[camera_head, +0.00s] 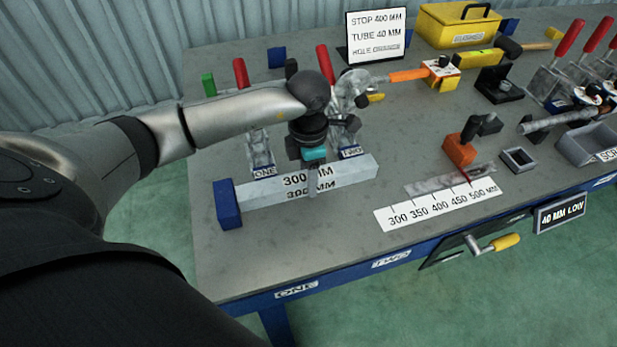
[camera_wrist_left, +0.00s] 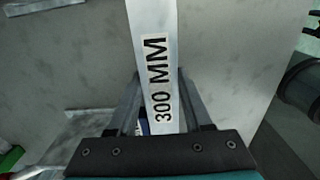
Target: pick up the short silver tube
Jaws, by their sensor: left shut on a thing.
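The short silver tube (camera_head: 345,178) is a square bar labelled "300 MM" on its top and front. It lies level at the near left of the bench in the head view, with its left end by a blue block (camera_head: 228,204). My left gripper (camera_head: 312,180) comes down from above and is shut around the tube's middle. In the left wrist view the tube (camera_wrist_left: 155,45) runs between the two fingers (camera_wrist_left: 158,85), one on each side. I cannot tell whether the tube touches the bench. My right gripper is not in view.
Clamps marked ONE and TWO (camera_head: 350,152) stand just behind the tube. A ruler strip (camera_head: 437,205) and an orange-and-black stop (camera_head: 462,150) lie to its right. A sign (camera_head: 376,36) and yellow toolbox (camera_head: 458,25) are at the back. The bench front left (camera_head: 290,240) is clear.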

